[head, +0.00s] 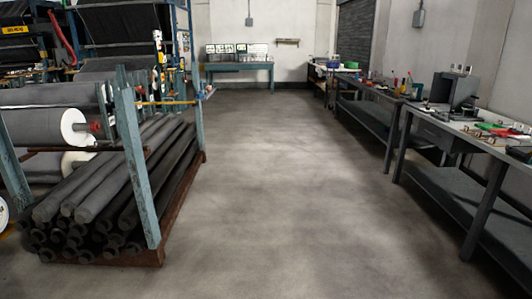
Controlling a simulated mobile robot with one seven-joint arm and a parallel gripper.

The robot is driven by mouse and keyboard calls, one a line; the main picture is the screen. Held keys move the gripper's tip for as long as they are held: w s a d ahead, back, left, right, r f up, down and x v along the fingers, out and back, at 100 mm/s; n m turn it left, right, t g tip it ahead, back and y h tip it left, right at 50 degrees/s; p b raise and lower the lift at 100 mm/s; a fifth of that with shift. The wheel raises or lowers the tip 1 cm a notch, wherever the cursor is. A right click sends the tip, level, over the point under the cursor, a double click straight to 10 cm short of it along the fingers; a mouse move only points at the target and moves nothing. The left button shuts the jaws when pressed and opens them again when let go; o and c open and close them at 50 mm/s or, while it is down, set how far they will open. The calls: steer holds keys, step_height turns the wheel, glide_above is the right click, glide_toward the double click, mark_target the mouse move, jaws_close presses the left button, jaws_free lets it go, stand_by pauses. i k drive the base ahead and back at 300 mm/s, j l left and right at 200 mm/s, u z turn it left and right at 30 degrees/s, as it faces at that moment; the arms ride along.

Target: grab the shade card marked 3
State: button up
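A shade card marked 3 cannot be made out from here. Several small pale panels with dark marks (222,48) stand in a row on the teal table (240,67) at the far wall; they are too small to read. Small red and green items (497,128) lie on the near right workbench (447,125); I cannot tell whether any is a card. My gripper is not in view.
A rack of long grey rolls (110,190) with teal posts stands at the left, beside large rolls with white ends (73,127). Workbenches line the right wall, with a dark box (453,89) on the near one. The concrete floor (270,170) between is clear.

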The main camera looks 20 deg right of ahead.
mark_target(468, 69)
steer(key=i+l+z, duration=0.35)
steer(key=z, duration=0.15)
steer(key=i+l+z, duration=0.2)
steer(key=i+z, duration=0.25)
steer(key=i+l+z, duration=0.1)
steer(key=i+z, duration=0.3)
steer(key=i, duration=2)
steer(key=i+j+z, duration=0.1)
steer(key=i, duration=0.55)
steer(key=i+j+z, duration=0.1)
steer(key=i, duration=0.5)
steer(key=i+j+z, duration=0.2)
steer(key=i, duration=0.2)
steer(key=i+j+z, duration=0.2)
steer(key=i, duration=0.15)
steer(key=l, duration=0.1)
